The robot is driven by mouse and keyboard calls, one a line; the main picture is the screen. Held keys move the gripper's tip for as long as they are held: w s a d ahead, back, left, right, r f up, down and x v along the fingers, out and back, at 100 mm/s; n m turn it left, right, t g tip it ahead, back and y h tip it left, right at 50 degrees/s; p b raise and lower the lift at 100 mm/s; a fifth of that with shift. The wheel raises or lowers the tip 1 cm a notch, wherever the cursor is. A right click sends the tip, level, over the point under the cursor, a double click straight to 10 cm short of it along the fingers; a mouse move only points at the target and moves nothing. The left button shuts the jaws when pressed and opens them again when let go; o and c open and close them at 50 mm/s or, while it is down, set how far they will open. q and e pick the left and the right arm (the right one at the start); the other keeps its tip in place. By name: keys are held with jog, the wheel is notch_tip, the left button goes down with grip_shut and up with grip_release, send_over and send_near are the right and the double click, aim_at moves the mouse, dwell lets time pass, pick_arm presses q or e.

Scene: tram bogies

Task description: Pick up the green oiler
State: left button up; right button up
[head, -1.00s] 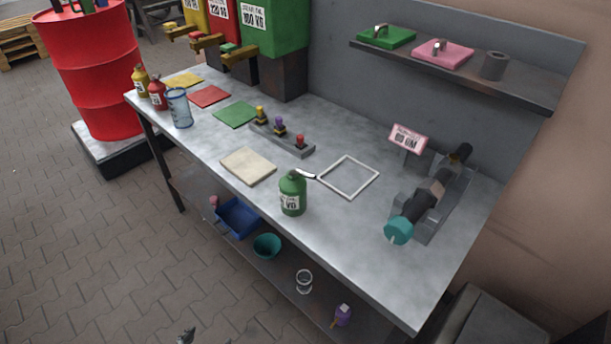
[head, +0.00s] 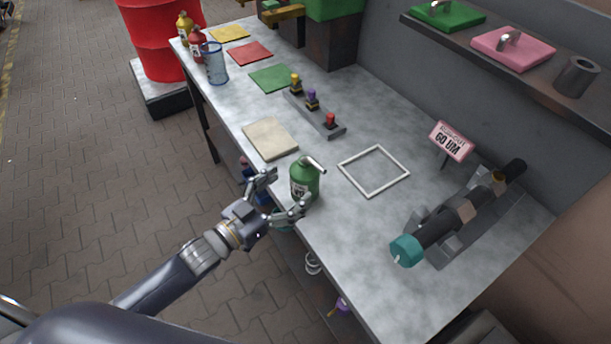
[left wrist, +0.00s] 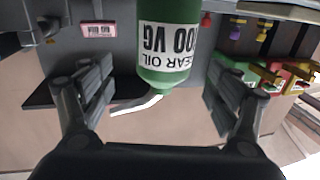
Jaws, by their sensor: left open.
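The green oiler (head: 304,180) stands upright on the bench near its front edge, its pale spout pointing right. In the left wrist view the oiler (left wrist: 168,45) shows upside down, with a white label reading "GEAR OIL" and "VG", between the two fingers. My left gripper (head: 284,193) is open at the oiler's left side, its fingers spread toward it. In the left wrist view the gripper (left wrist: 160,100) has clear gaps between each finger and the oiler. My right gripper does not show.
A beige mat (head: 270,139) lies left of the oiler and a white square frame (head: 374,171) right of it. Behind is a grey rack (head: 318,112) with coloured knobs. A dark cylindrical assembly with a teal end (head: 406,250) lies at the right. A wall shelf (head: 500,56) hangs above.

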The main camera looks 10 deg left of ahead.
aim_at(294, 181)
pick_arm(q)
jog(key=shift+w+d, duration=0.25)
jog(key=shift+w, duration=0.15)
jog(key=shift+w+d, duration=0.15)
jog(key=x, duration=0.2)
jog(key=p+x, duration=0.1)
jog(key=x, duration=0.1)
jog(key=shift+w+a+r+p, duration=0.15)
jog(key=shift+a+p, duration=0.1)
jog(key=shift+p, duration=0.05)
jog(key=shift+w+d, duration=0.3)
jog(key=shift+w, duration=0.15)
jog(key=shift+c, duration=0.8)
jog(key=c, duration=1.3)
jog(key=shift+c, duration=0.2)
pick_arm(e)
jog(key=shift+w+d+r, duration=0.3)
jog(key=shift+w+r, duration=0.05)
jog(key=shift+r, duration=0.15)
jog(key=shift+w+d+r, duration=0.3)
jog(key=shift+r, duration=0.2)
